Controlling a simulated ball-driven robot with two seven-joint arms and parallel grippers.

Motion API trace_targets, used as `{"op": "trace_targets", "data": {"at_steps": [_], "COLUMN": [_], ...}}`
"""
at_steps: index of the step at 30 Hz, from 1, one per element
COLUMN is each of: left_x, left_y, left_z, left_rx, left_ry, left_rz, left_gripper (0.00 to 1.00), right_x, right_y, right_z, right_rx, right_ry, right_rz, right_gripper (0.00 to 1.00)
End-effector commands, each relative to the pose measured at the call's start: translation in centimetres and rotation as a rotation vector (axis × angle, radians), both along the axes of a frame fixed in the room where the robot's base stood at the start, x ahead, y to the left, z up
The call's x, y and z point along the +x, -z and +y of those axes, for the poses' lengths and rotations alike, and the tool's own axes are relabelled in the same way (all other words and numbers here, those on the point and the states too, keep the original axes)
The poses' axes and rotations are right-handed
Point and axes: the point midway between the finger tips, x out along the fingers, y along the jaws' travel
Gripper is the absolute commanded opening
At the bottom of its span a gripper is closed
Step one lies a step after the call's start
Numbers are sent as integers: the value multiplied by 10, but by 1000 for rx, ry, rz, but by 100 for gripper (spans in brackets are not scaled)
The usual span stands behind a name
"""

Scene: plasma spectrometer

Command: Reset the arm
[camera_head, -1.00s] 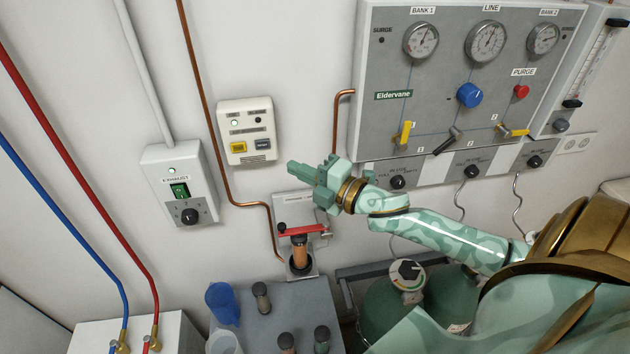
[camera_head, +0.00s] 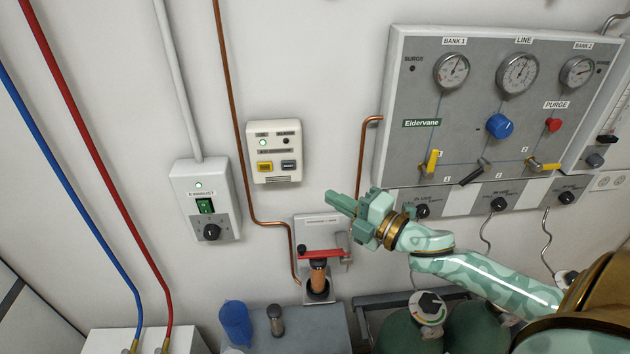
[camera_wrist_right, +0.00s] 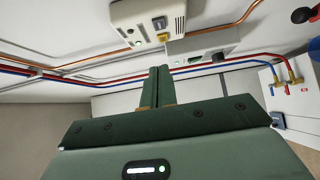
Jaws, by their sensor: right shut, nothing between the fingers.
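My right gripper (camera_head: 340,203) reaches in from the right in the head view. Its green fingers are closed together and hold nothing. It hangs in front of the wall, left of the gas panel and above the red lever on a small plate. In the right wrist view the two fingers (camera_wrist_right: 158,88) lie side by side and point toward the small white alarm box (camera_wrist_right: 148,20). That box also shows in the head view (camera_head: 274,179), up and left of the gripper. My left gripper is not in view.
The gas panel (camera_head: 470,60) with gauges and valve handles fills the right. A red lever (camera_head: 322,253) sits below the gripper. The exhaust switch box (camera_head: 184,176), copper pipes, and red (camera_head: 110,185) and blue hoses are left. Green cylinders (camera_head: 400,335) and a grey bench (camera_head: 300,320) stand below.

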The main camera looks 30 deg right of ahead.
Motion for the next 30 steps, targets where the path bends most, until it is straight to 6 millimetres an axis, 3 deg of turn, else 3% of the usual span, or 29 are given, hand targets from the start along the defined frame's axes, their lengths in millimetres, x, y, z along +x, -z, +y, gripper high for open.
{"op": "trace_targets", "data": {"at_steps": [7,11,18,28,29,30], "left_x": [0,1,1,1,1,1], "left_y": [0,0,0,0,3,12], "left_z": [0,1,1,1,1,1], "left_rx": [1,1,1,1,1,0], "left_ry": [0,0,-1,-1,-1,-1], "left_rz": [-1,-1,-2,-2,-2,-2], "left_gripper": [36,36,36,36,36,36], "right_x": [-1,-9,-66,-157,-161,-156], "right_y": [3,25,87,126,135,159], "right_z": [0,-1,-4,7,8,10], "right_rx": [11,94,327,473,476,473], "right_ry": [19,156,596,1001,1017,1006], "right_rz": [12,109,452,804,826,842], "right_gripper": [0,0,0,0,0,0]}}
